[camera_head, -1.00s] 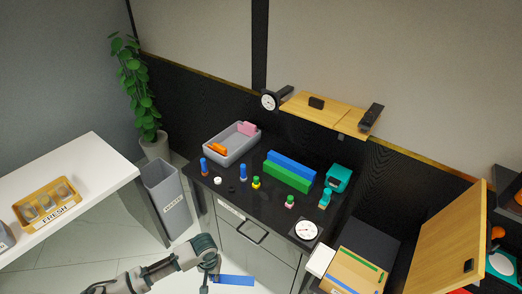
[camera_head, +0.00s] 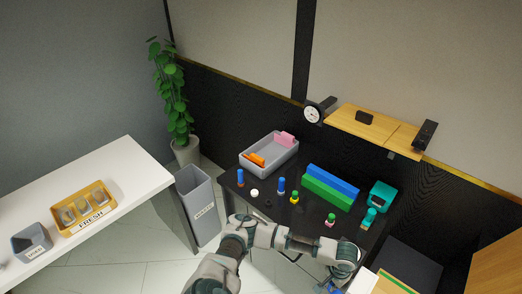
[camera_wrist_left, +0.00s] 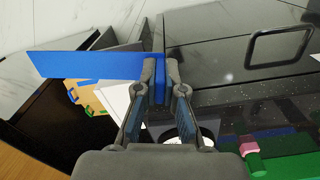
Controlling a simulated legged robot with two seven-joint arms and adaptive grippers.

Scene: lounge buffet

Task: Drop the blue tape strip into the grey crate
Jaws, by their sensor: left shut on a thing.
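My left gripper (camera_wrist_left: 160,85) is shut on the blue tape strip (camera_wrist_left: 95,65), which sticks out flat to the left in the left wrist view. In the head view my left arm reaches across the front of the black counter. Its gripper is mostly hidden below the wrist at the bottom edge, where only a bit of blue strip (camera_head: 332,287) shows. A grey crate (camera_head: 254,168) stands at the back left of the counter, with an orange and a pink thing in it. My right gripper is not in view.
Several small coloured pieces stand on the counter, with green and blue blocks (camera_head: 328,195) and a teal container (camera_head: 380,194). A grey waste bin (camera_head: 198,205) stands left of the counter. A smaller grey bin (camera_head: 32,243) and a yellow tray (camera_head: 84,212) are on the white table.

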